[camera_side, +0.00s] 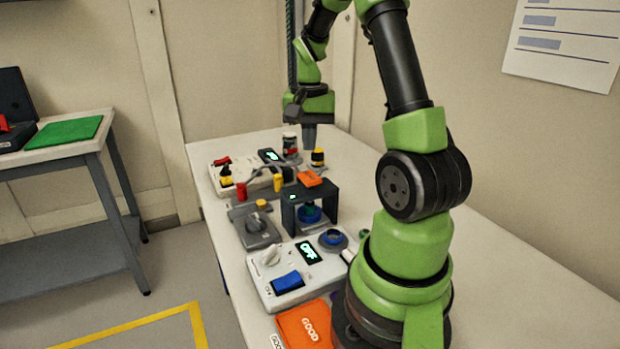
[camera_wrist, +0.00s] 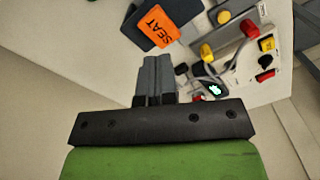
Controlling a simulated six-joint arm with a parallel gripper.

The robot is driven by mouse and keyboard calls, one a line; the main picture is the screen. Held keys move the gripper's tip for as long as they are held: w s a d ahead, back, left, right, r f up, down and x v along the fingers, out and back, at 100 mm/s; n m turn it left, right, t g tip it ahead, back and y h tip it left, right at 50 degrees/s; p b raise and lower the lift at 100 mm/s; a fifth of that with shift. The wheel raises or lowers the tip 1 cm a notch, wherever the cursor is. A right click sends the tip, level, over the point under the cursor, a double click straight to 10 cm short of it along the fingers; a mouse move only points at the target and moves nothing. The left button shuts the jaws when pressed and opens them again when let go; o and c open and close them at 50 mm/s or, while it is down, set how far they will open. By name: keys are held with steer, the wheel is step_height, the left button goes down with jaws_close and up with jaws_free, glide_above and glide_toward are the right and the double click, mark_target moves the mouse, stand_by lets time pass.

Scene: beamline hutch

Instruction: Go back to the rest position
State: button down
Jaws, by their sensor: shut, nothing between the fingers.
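My gripper (camera_side: 310,138) hangs above the far part of the white table in the side view, pointing down. Its grey fingers (camera_wrist: 157,62) are together in the wrist view, with nothing between them. The fingertips are above the items on the table, close to a jar with a dark lid (camera_side: 290,144) in the side view. Whether they touch anything there I cannot tell, but they look apart from it.
The table (camera_side: 500,268) bears a white box with a blue switch (camera_side: 288,283), a dark frame with an orange top (camera_side: 310,178), a grey device (camera_side: 257,230) and an orange GOOD tray (camera_side: 305,325). Free table lies right of my base. A side bench (camera_side: 60,133) stands left.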

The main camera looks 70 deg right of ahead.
stand_by(0.4)
steer(key=a+r+n+t, duration=0.2)
steer(key=a+r+n, duration=0.3)
steer(key=a, duration=0.4)
steer(key=a+r+n+t, duration=0.25)
steer(key=a+r, duration=0.35)
steer(key=a, duration=0.3)
steer(key=s+a+r+n+t+y, duration=0.1)
steer(key=s+a+n+t+y, duration=0.1)
steer(key=s+a, duration=0.4)
steer(key=shift+a+r+n+t, duration=0.15)
steer(key=shift+a+n+t, duration=0.2)
steer(key=shift+a+n, duration=0.3)
steer(key=shift+d, duration=0.15)
